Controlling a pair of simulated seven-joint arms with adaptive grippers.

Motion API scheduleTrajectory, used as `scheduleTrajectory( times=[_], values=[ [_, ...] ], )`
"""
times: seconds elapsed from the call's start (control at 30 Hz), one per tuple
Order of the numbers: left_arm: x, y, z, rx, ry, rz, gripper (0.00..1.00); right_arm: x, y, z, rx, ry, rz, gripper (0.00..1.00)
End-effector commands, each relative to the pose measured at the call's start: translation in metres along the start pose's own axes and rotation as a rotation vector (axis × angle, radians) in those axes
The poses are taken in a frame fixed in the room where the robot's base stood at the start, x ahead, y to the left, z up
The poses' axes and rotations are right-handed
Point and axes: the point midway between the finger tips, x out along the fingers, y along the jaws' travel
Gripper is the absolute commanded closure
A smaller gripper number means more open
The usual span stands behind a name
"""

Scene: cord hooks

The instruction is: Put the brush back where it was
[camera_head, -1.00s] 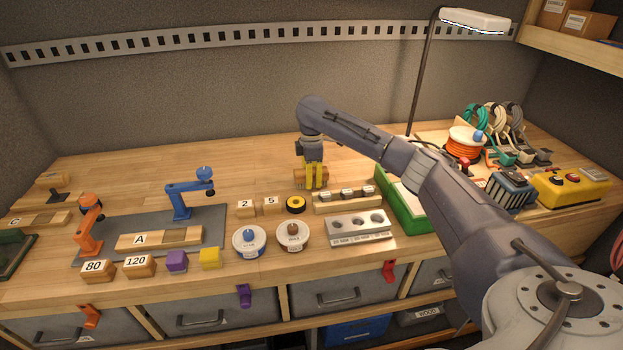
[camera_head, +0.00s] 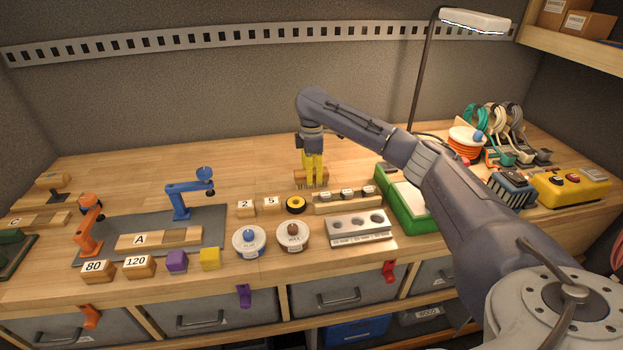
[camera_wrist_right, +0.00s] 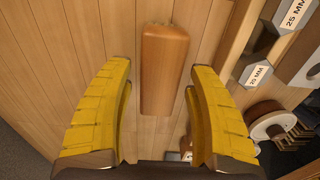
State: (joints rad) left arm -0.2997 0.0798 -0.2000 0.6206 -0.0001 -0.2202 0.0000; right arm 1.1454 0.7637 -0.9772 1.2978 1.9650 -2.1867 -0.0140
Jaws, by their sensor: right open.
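A reddish-brown wooden block with rounded edges (camera_wrist_right: 164,68), which may be the brush, lies on the bench. Gaps show between the block and both fingers. In the head view, my right gripper (camera_head: 313,184) points down in front of the block (camera_head: 300,174) and hides part of it. My left gripper is not in view.
A wooden holder with metal pieces (camera_head: 347,201) and a grey block with round holes (camera_head: 360,229) stand nearby at right front. Bench behind and left of the gripper is clear.

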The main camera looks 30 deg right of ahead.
Motion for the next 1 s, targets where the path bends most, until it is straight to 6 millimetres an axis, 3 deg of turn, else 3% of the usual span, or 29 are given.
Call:
scheduleTrajectory(
  times=[0.2, 0.5, 1.0],
  values=[
    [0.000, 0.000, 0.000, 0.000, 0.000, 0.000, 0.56, -0.043, 0.001, 0.000, 0.000, 0.000, 0.005, 0.43],
    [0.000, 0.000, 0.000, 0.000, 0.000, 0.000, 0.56, -0.082, 0.001, 0.000, -0.001, 0.000, 0.002, 0.43],
    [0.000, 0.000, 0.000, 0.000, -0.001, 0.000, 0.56, -0.095, 0.000, 0.000, 0.000, 0.000, 0.000, 0.43]
  ],
)
